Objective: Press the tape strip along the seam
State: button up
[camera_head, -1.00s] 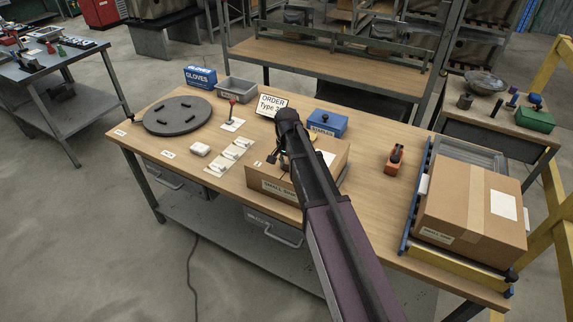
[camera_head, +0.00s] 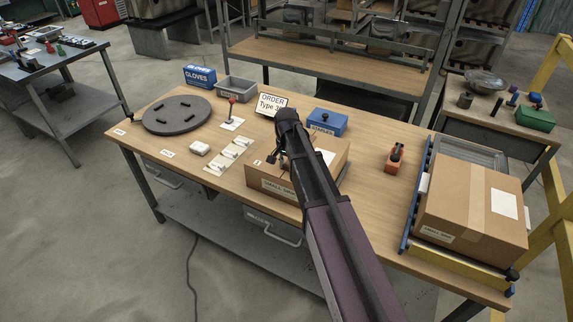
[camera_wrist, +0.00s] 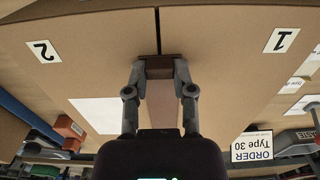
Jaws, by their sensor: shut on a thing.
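A small cardboard box (camera_head: 268,184) stands on the wooden bench, largely hidden behind my arm in the head view. In the wrist view its top (camera_wrist: 95,50) fills the picture, with flaps marked 1 and 2. A dark seam (camera_wrist: 158,30) runs between the flaps towards my fingertips. My gripper (camera_wrist: 160,68) is over the seam, shut on a brown piece that looks like the tape strip (camera_wrist: 160,105). A lighter brown band continues between the fingers along the seam line. I cannot tell how firmly it touches the box.
A larger taped box (camera_head: 455,205) sits on a blue-edged stand at the right. An orange tool (camera_head: 394,162), a blue box (camera_head: 328,122), an order sign (camera_head: 271,104) and a dark round plate (camera_head: 177,115) are on the bench. Wood at the front right is clear.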

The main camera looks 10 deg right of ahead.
jog(key=o, duration=0.9)
jog(key=shift+r, duration=0.1)
